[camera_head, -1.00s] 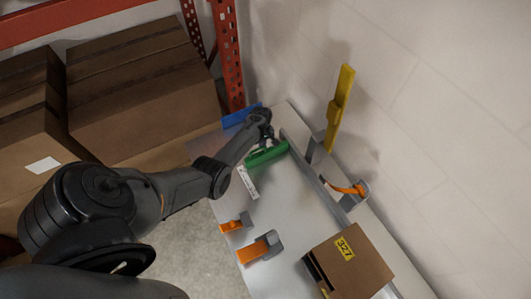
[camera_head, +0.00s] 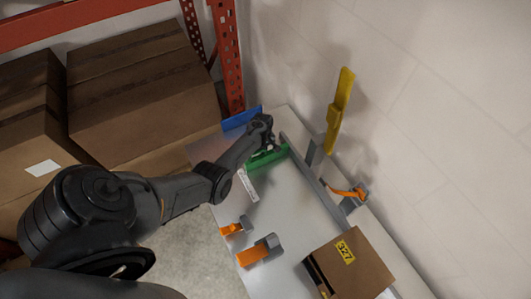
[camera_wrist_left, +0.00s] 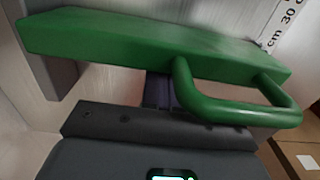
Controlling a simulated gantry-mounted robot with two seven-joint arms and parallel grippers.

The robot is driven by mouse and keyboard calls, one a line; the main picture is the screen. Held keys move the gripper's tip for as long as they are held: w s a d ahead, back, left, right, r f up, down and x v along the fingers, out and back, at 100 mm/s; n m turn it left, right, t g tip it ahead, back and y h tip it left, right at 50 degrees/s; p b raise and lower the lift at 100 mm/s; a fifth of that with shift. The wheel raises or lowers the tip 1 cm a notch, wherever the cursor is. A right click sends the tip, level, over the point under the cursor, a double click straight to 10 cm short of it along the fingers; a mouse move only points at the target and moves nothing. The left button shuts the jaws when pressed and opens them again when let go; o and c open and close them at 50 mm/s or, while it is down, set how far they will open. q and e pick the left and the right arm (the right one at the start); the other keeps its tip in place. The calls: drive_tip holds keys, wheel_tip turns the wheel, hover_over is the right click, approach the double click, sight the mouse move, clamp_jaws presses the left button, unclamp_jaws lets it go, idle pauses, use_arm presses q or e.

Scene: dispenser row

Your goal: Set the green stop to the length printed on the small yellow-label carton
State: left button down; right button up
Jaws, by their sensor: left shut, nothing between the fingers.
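The green stop (camera_head: 268,156) is a long bar lying across the grey bench near its far end. In the left wrist view the green bar (camera_wrist_left: 130,42) fills the upper part, with its looped handle (camera_wrist_left: 235,112) toward me. My left gripper (camera_head: 265,141) is shut and empty, close over the stop; its dark body (camera_wrist_left: 160,125) shows beside the handle. I cannot tell whether they touch. A brown carton (camera_head: 362,270) with a yellow label (camera_head: 345,251) that appears to read 327 stands at the near end of the bench. My right gripper is out of view.
A white scale strip (camera_head: 248,186) lies by the stop; its "cm 30" end (camera_wrist_left: 284,25) shows in the wrist view. Orange-and-grey clamps (camera_head: 260,250) line the left edge. A yellow upright (camera_head: 340,110) and a grey rail (camera_head: 312,168) flank the wall side. Mid-bench is clear.

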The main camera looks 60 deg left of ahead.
use_arm(q)
drive_tip(key=shift+d, duration=0.4)
drive_tip(key=shift+d+r+p, duration=0.1)
drive_tip(key=shift+p, duration=0.25)
drive_tip(key=shift+s+d+p, duration=0.15)
drive_tip(key=shift+d+p, duration=1.2)
drive_tip(key=shift+d, duration=1)
